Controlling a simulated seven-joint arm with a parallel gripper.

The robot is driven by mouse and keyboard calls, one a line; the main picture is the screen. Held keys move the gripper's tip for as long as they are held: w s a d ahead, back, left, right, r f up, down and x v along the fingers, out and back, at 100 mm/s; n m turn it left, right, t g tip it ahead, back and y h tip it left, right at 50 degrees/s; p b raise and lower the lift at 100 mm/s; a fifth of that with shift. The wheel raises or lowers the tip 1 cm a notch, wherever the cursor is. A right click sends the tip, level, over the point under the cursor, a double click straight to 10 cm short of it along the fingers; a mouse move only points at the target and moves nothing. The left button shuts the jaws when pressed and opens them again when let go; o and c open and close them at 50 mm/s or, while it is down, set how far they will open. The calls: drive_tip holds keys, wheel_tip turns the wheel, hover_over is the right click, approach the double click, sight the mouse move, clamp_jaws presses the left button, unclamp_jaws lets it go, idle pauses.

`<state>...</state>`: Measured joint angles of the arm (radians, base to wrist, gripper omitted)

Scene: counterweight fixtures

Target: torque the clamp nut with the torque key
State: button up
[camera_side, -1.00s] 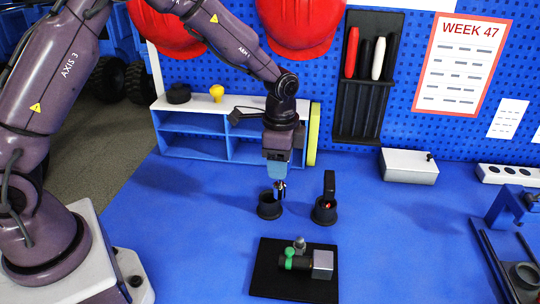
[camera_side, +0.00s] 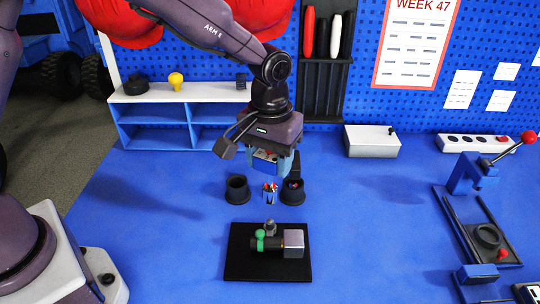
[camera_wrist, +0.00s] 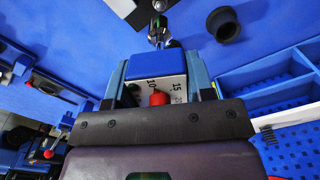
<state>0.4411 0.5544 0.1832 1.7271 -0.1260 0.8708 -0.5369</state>
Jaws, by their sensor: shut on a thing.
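My gripper (camera_side: 270,184) is shut on the torque key (camera_side: 270,194), above the blue table behind the clamp fixture (camera_side: 293,243). The fixture has a grey metal block, a dark cylinder and a green knob (camera_side: 260,240), and lies on a black mat (camera_side: 240,270). The grey upright clamp nut (camera_side: 270,226) stands at its back; the key is apart from it.
The left black cup (camera_side: 237,190) looks empty. The right cup (camera_side: 291,194) holds a black tool (camera_side: 296,165). A blue shelf (camera_side: 160,125), a grey box (camera_side: 372,142) and a power strip (camera_side: 475,143) stand behind. A blue press (camera_side: 475,175) stands right. The table between is clear.

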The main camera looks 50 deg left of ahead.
sight(270, 185)
drive_tip(key=shift+f, duration=2.4)
drive_tip(key=shift+f, duration=1.6)
drive_tip(key=m, duration=0.5)
drive_tip(key=shift+m, duration=1)
drive_tip(key=m, duration=0.4)
drive_tip(key=shift+r, duration=0.1)
